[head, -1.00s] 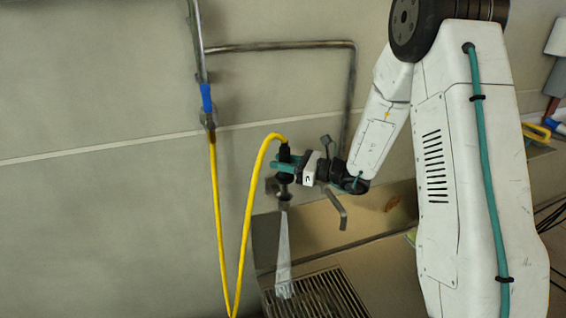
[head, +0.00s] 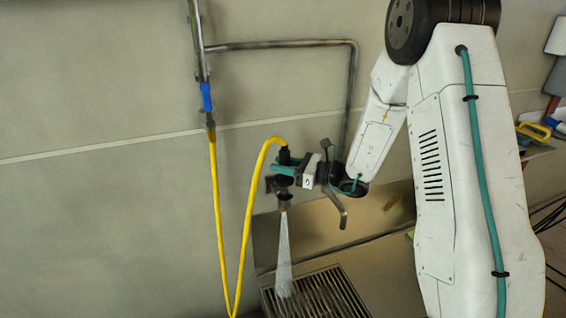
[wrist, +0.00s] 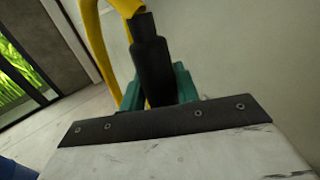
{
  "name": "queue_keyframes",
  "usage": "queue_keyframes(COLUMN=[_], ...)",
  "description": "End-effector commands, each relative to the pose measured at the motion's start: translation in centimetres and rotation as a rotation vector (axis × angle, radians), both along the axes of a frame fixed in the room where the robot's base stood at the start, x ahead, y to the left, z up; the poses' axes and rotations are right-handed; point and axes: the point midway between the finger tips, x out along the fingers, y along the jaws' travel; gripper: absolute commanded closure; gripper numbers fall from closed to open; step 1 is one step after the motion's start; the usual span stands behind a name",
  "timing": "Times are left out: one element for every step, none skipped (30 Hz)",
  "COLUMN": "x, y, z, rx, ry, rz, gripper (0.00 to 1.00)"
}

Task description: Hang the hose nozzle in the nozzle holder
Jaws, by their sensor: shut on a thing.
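The hose nozzle (head: 284,193) is a dark piece at the end of the yellow hose (head: 248,200), pointing down with a pale water jet below it. My gripper (head: 284,170), with teal fingers, is shut on it from the right in the head view. The wrist view shows the nozzle's black rear body (wrist: 152,68) between the teal fingers (wrist: 184,82), with the yellow hose behind. A small grey piece sits beside the nozzle; I cannot tell whether it is the nozzle holder, which I cannot otherwise make out.
A floor grate (head: 315,297) lies under the jet. A grey pipe (head: 280,45) runs along the wall, with a blue hose fitting (head: 206,97) at left. The wall at left is clear.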

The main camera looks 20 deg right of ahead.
Motion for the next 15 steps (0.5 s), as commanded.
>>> queue_keyframes(x=[0.0, 0.0, 0.0, 0.0, 0.0, 0.0, 0.0, 0.0, 0.0, 0.0, 0.0, 0.0, 0.0, 0.0, 0.0], y=[0.0, 0.0, 0.0, 0.0, 0.0, 0.0, 0.0, 0.0, 0.0, 0.0, 0.0, 0.0, 0.0, 0.0, 0.0], z=[-0.2, -0.3, -0.5, -0.6, -0.7, -0.9, -1.0, -1.1, -1.3, -1.4, -1.5, -1.6, -1.8, -1.9, -2.1], rx=[0.001, 0.001, 0.001, 0.001, 0.001, 0.002, 0.001, 0.001, 0.001, 0.001, 0.001, 0.002, 0.001, 0.001, 0.001], ry=[-0.001, 0.000, 0.000, 0.000, 0.000, 0.001, 0.000, 0.000, 0.000, -0.001, -0.001, -0.001, -0.001, 0.000, 0.000], rz=[0.000, 0.000, 0.000, 0.000, 0.000, 0.000, 0.000, 0.000, 0.000, 0.000, 0.000, 0.000, 0.000, 0.000, 0.000], gripper=[0.92, 0.92, 0.92, 0.92, 0.92, 0.92, 0.92, 0.92, 0.92, 0.92, 0.92, 0.92, 0.92, 0.92, 0.92])
